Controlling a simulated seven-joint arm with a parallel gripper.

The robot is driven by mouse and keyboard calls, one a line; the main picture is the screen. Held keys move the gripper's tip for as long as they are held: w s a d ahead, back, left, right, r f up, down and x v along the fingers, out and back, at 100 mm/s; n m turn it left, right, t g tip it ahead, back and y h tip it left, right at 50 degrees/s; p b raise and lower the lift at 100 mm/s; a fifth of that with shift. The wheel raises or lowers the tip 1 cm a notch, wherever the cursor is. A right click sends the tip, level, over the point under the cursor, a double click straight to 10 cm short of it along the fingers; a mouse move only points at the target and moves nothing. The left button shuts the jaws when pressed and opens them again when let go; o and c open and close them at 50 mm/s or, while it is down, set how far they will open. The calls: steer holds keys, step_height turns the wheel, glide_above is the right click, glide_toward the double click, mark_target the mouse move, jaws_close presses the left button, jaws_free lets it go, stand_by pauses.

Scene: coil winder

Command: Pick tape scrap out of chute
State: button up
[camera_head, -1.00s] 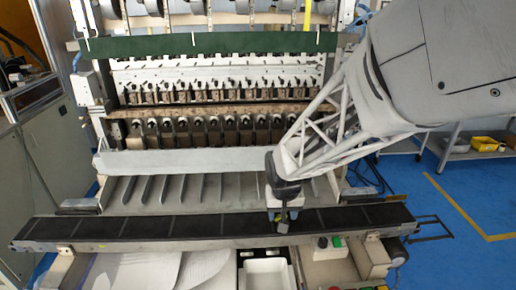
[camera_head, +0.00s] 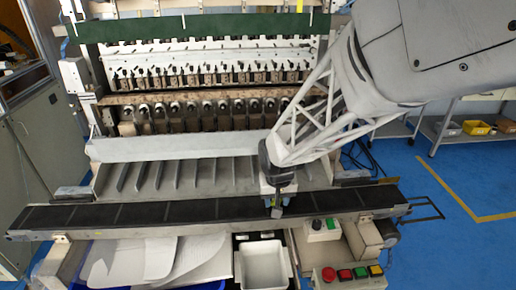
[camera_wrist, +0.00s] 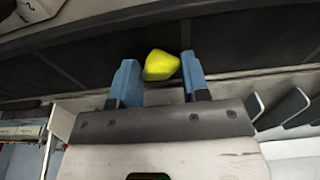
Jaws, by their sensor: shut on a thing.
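The tape scrap (camera_wrist: 161,66) is a small bright yellow lump in the wrist view. It sits between the blue fingertips of my gripper (camera_wrist: 158,76), which is shut on it. Behind it lies a black belt. In the head view my gripper (camera_head: 276,204) points down over the right part of the black belt (camera_head: 150,213), and I cannot make out the scrap there. The chute lanes (camera_head: 190,178), a sloping grey surface with upright dividers, lie just behind the belt. My arm hides the right end of the lanes.
A white bin (camera_head: 263,266) stands in front of the belt, below my gripper. White sheets (camera_head: 150,262) lie to its left. A control box with colored buttons (camera_head: 350,274) is at the front right. The winder's row of spindles (camera_head: 200,108) rises behind the lanes.

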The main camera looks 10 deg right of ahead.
steer(key=shift+r, duration=0.15)
steer(key=shift+s+r, duration=0.35)
steer(key=shift+r, duration=1.1)
steer(key=shift+s+r, duration=0.3)
steer(key=shift+r, duration=1.15)
steer(key=shift+s+r, duration=0.35)
steer(key=shift+r, duration=1.1)
